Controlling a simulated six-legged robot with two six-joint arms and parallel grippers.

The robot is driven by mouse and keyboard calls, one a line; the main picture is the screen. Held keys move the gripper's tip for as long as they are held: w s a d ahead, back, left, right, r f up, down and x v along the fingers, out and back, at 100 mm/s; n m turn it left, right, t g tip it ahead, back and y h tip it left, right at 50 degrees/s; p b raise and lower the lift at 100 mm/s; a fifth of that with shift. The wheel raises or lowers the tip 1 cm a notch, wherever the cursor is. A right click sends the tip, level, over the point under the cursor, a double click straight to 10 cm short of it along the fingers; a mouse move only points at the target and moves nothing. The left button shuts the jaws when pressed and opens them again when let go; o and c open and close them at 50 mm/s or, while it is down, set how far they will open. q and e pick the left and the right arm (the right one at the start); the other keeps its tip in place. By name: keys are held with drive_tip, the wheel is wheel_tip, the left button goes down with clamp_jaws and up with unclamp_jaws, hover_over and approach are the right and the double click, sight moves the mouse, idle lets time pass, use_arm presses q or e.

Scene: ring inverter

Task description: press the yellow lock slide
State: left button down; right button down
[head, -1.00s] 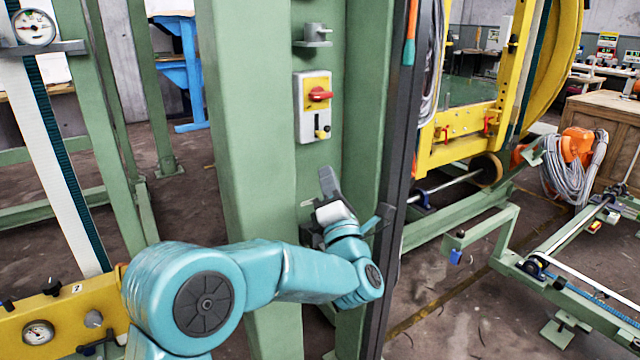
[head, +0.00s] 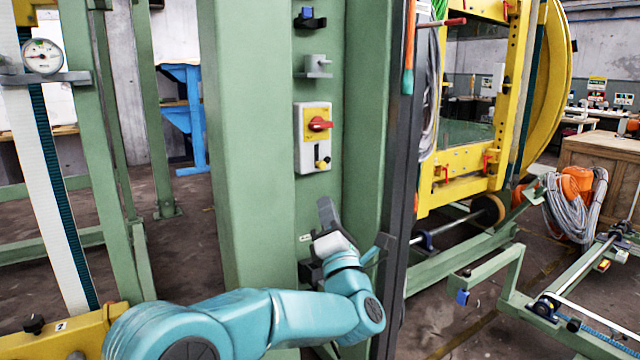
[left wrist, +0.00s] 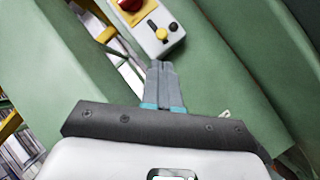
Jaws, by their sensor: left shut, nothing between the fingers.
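The yellow lock slide (head: 323,163) is a small yellow knob low on a pale switch box, beside a dark slot. The box (head: 302,150) is fixed to the green column, with a red rotary handle (head: 320,124) on a yellow plate above the slide. My left gripper (head: 326,208) is below the box, pointing up, apart from the slide. In the left wrist view the shut fingers (left wrist: 162,68) point toward the box, and the yellow slide (left wrist: 161,34) shows just beyond the tips. My right gripper is not in view.
The green column (head: 245,150) has raised flanges on both sides of the box. A grey bracket (head: 316,66) sits above the box. Cables and a dark rail (head: 398,150) run along the column's right. A yellow machine frame (head: 465,165) stands farther right.

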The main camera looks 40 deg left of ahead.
use_arm(q)
approach(315, 163)
drive_tip(key=x, duration=0.4)
drive_tip(key=shift+w+a, duration=0.1)
drive_tip(key=shift+r+p, duration=0.45)
drive_tip(key=shift+r, duration=1.45)
drive_tip(key=v, duration=1.6)
drive_tip(key=shift+f+b, duration=0.2)
drive_tip(key=shift+b, duration=0.2)
